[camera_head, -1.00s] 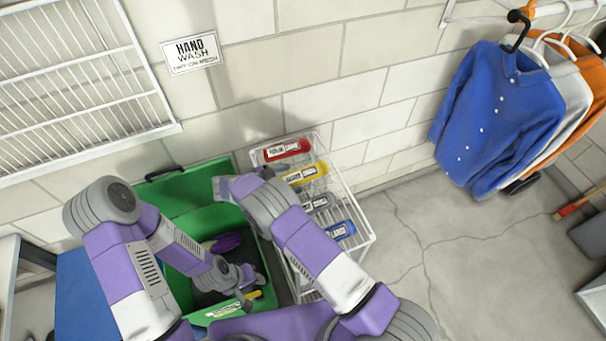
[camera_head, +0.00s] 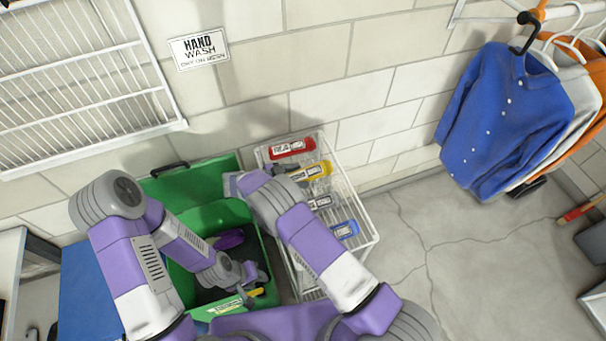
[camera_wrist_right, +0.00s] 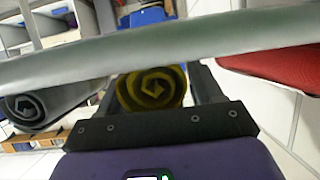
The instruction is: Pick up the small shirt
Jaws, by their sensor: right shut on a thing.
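Rolled, labelled cloths lie in a white wire rack in the head view: a red roll (camera_head: 292,148), a yellow roll (camera_head: 312,170), a grey roll (camera_head: 323,202) and a blue roll (camera_head: 346,230). Their label text is too blurred to read surely. My right gripper (camera_head: 284,172) is at the left end of the yellow roll, partly hidden by my arm. In the right wrist view, the yellow roll's spiral end (camera_wrist_right: 150,92) sits between the fingers, shut on it. My left gripper (camera_head: 252,293) is low by the green bin, beside a small yellow thing; its jaws are unclear.
The wire rack (camera_head: 367,215) stands against the brick wall; a rim crosses close above the yellow roll in the wrist view. The green bin (camera_head: 190,180) holds a purple cloth (camera_head: 229,239). Shirts, including a blue one (camera_head: 505,125), hang at right.

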